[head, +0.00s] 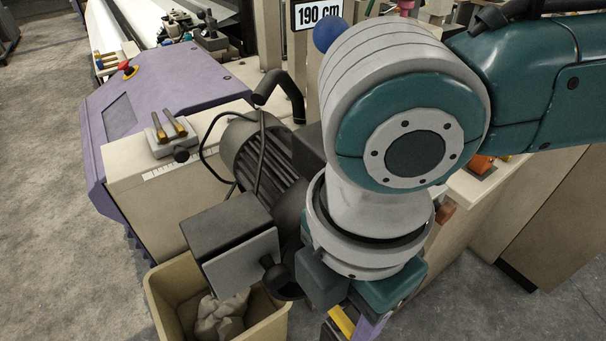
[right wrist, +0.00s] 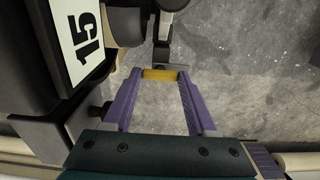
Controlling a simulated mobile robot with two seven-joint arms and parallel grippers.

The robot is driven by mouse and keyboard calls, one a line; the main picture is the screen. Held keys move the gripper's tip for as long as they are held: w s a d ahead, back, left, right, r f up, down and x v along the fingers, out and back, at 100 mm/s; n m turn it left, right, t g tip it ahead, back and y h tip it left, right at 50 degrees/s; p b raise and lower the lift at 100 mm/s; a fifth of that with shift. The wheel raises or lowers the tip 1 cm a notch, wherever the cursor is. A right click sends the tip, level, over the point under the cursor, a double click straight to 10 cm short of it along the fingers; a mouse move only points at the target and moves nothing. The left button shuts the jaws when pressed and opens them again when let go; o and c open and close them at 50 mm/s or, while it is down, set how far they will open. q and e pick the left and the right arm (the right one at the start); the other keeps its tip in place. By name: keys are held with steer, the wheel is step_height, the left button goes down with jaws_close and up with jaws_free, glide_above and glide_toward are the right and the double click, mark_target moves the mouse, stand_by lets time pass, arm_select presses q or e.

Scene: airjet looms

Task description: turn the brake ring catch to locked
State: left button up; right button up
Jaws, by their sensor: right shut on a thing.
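My right gripper (right wrist: 161,76) has its two purple fingers on either side of a small yellow bar, which looks like the brake ring catch (right wrist: 160,74). It is shut on this bar, which spans the gap between the fingertips. In the head view my right arm comes in from the right and its wrist hides most of the gripper. Only a piece of yellow (head: 341,321) and part of a purple finger show at the bottom edge. The ring and any lock marking cannot be made out. My left gripper is not in view.
A dark ribbed motor (head: 262,160) and a dark box (head: 228,225) stand left of my right wrist. A tan bin (head: 162,318) with grey cloth sits below. A white "15" plate (right wrist: 85,40) is close on the left in the right wrist view. Grey floor lies beyond.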

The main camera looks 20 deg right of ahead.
steer(key=shift+n, duration=0.3)
steer(key=shift+r+n+p, duration=0.1)
steer(key=shift+n+p, duration=0.35)
steer(key=shift+n, duration=0.05)
steer(key=n+p, duration=0.1)
steer(key=n, duration=0.1)
steer(key=shift+n, duration=0.3)
steer(key=n+p, duration=0.1)
steer(key=n, duration=0.3)
steer(key=shift+n, duration=0.3)
steer(key=n, duration=0.4)
steer(key=shift+n, duration=2.5)
steer(key=o, duration=1.4)
steer(key=shift+c, duration=0.2)
